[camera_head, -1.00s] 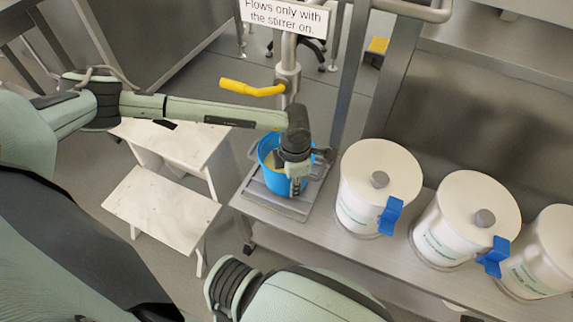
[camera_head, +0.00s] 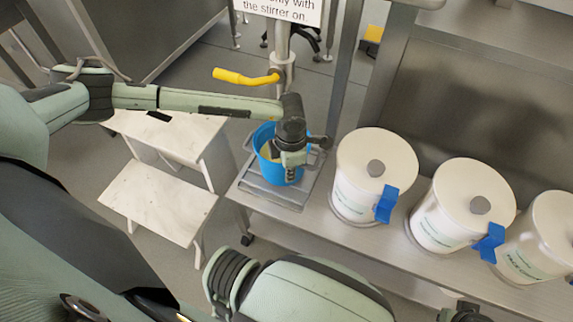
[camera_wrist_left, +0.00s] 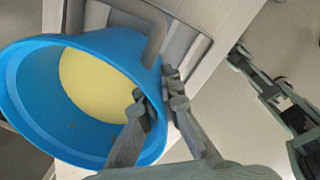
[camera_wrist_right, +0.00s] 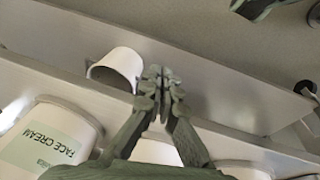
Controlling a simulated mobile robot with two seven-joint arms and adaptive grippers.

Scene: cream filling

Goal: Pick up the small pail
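The small pail (camera_head: 281,172) is blue, holds pale yellow cream and stands on a flat metal scale (camera_head: 297,196) at the table's left end. In the left wrist view the pail (camera_wrist_left: 30,90) shows its wide mouth, with the cream inside. My left gripper (camera_wrist_left: 160,92) is shut on its near rim, one finger inside the wall and one outside. In the head view the left gripper (camera_head: 291,170) hides part of the pail. My right gripper (camera_wrist_right: 158,78) is shut and empty, beside a white cup (camera_wrist_right: 118,68) in its wrist view.
Several white lidded canisters with blue taps stand right of the scale, the nearest (camera_head: 372,160) close to the pail. A yellow-handled valve pipe (camera_head: 245,78) stands behind it. A white step stool (camera_head: 160,200) is at left on the floor.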

